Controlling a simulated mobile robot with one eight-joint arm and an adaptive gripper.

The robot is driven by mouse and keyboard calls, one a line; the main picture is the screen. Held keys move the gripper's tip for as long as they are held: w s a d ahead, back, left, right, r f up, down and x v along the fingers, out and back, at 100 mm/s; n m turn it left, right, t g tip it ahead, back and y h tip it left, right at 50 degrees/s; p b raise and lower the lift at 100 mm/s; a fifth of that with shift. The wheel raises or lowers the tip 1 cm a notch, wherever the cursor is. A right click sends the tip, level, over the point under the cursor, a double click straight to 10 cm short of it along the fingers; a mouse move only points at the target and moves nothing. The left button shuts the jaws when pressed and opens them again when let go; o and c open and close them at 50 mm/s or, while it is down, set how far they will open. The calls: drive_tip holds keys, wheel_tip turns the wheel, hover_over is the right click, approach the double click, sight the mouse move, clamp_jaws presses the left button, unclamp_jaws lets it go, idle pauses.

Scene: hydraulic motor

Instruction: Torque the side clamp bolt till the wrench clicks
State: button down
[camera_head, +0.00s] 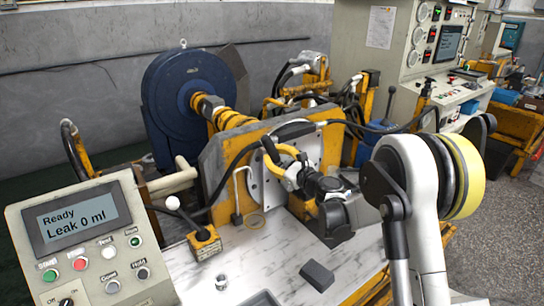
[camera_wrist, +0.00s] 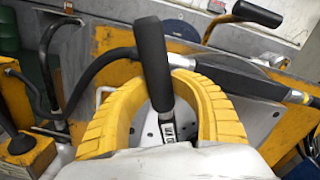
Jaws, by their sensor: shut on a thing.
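My gripper (camera_head: 287,158) is in front of the upright silver plate in the head view. In the wrist view its two curved yellow fingers (camera_wrist: 168,84) are closed around a tool with a black grip, which looks like the wrench (camera_wrist: 153,45). The black grip points up and away past the fingertips, and a metal shank with a printed mark shows between the fingers. The black grip also shows in the head view (camera_head: 269,147). The wrench's working end and the side clamp bolt cannot be made out; my gripper and wrist cover that area.
A yellow frame holds the silver plate (camera_head: 328,140), with black hoses crossing close above my gripper. A blue round housing (camera_head: 188,100) stands behind. A control box (camera_head: 85,240) reads "Ready, Leak 0 ml". A dark block (camera_head: 317,276) and small metal part (camera_head: 221,282) lie on the marbled tabletop.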

drive_tip(key=shift+s+a, duration=0.15)
drive_tip(key=shift+s, duration=0.05)
idle(0.3)
drive_tip(key=shift+s+f+b, duration=0.2)
drive_tip(key=shift+s+b, duration=0.15)
drive_tip(key=shift+s, duration=0.05)
drive_tip(key=shift+s+d, duration=0.4)
drive_tip(key=shift+b+v, duration=0.4)
drive_tip(key=shift+v, duration=2.15)
drive_tip(key=shift+r, duration=0.1)
drive_tip(key=shift+d, duration=0.1)
